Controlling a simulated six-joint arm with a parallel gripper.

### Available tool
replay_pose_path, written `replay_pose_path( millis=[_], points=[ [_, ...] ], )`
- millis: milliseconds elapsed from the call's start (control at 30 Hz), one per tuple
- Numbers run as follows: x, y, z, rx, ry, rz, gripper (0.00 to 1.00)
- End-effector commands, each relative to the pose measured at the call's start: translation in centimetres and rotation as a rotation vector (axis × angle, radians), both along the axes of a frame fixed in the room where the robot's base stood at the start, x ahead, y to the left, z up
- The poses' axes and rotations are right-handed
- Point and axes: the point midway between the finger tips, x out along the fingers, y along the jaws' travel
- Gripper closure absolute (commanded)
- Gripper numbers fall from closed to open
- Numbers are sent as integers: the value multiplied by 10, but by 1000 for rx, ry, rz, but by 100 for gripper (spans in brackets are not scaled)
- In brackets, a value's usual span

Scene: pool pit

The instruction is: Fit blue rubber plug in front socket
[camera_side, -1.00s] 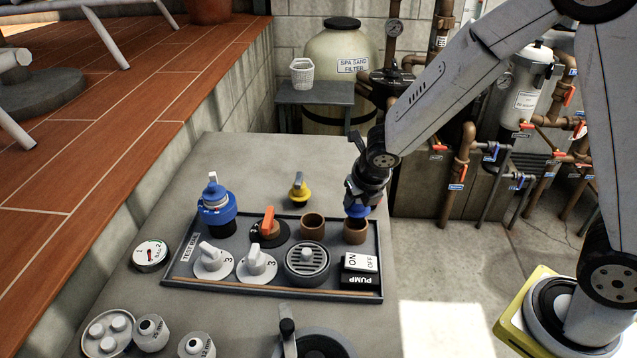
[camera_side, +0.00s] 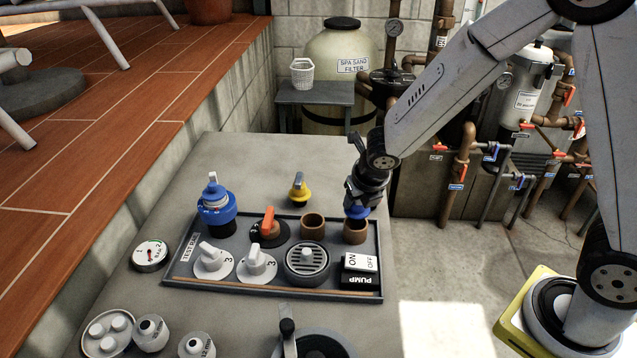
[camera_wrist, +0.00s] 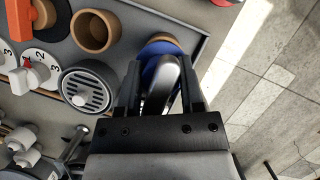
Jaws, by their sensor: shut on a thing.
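The blue rubber plug (camera_side: 357,212) is held in my gripper (camera_side: 358,204), which is shut on its grey handle. The plug sits at the mouth of the right-hand brown socket (camera_side: 355,232) on the test tray. Its lower end is hidden, so I cannot tell how deep it is. In the wrist view the blue plug (camera_wrist: 152,72) shows between the fingers of my gripper (camera_wrist: 162,76), with a sliver of the brown socket rim (camera_wrist: 160,43) beyond it. A second brown socket (camera_side: 312,226) stands empty to the left.
The grey tray (camera_side: 215,284) also bears an orange-handled valve (camera_side: 267,225), white dials (camera_side: 213,262), a round grille (camera_side: 306,262) and a pump switch (camera_side: 360,268). A blue-collared fitting (camera_side: 217,208) stands at the tray's left. A yellow plug (camera_side: 299,188) is behind the tray.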

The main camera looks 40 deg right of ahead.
Motion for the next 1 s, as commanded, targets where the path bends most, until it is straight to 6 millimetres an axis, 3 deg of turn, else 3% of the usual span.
replay_pose_path(
  millis=[1000],
  points=[
    [0, 0, -28, -1, 0, 0, 100]
  ],
)
